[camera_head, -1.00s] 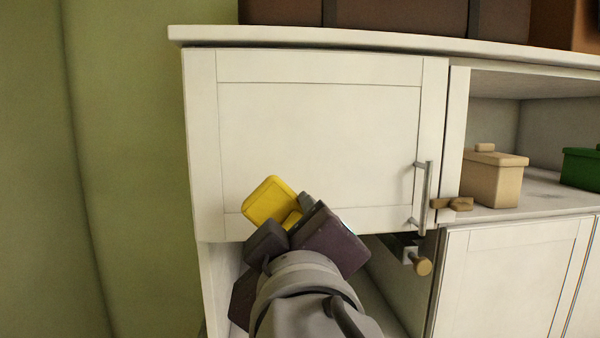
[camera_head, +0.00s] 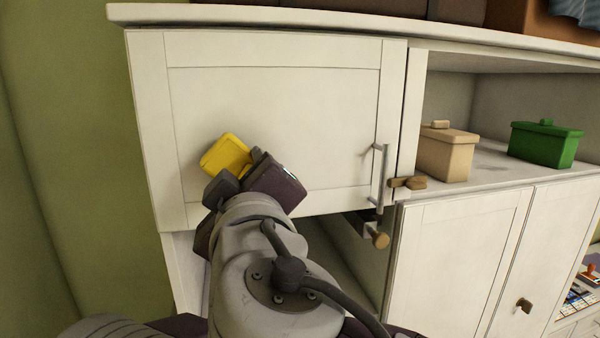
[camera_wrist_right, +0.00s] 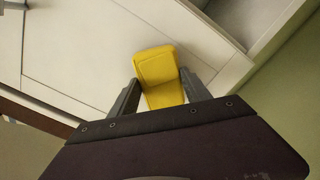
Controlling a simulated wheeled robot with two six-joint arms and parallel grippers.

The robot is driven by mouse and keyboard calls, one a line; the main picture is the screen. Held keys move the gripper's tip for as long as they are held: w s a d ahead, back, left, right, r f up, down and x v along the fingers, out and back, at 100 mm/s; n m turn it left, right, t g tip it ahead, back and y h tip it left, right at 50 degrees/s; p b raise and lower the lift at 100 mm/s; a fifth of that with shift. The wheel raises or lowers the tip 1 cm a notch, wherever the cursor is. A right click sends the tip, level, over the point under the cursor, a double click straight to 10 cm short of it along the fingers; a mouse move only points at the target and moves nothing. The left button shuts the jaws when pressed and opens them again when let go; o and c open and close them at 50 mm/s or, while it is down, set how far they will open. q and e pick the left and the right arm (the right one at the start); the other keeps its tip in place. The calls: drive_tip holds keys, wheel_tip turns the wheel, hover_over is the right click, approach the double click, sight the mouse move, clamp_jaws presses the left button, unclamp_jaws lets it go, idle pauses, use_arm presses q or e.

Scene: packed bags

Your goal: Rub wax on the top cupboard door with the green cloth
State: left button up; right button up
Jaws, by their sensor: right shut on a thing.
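The top cupboard door (camera_head: 290,110) is a white framed panel, shut, with a metal bar handle (camera_head: 379,178) at its right side. My right gripper (camera_head: 236,163) is in front of the door's lower left part. It is shut on a yellow block-like thing (camera_head: 226,153), which also shows between the fingers in the right wrist view (camera_wrist_right: 156,70). The yellow thing is at or very near the door; I cannot tell whether it touches. No green cloth shows in these frames. My left gripper is not in view.
An open shelf (camera_head: 480,165) right of the door holds a beige lidded box (camera_head: 446,157) and a green lidded box (camera_head: 545,145). A brown latch (camera_head: 408,183) sits by the handle. Lower white doors (camera_head: 455,260) stand below right. An open space lies under the top door.

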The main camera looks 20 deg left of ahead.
drive_tip(key=shift+s+d, duration=0.1)
drive_tip(key=shift+x, duration=1)
idle(0.3)
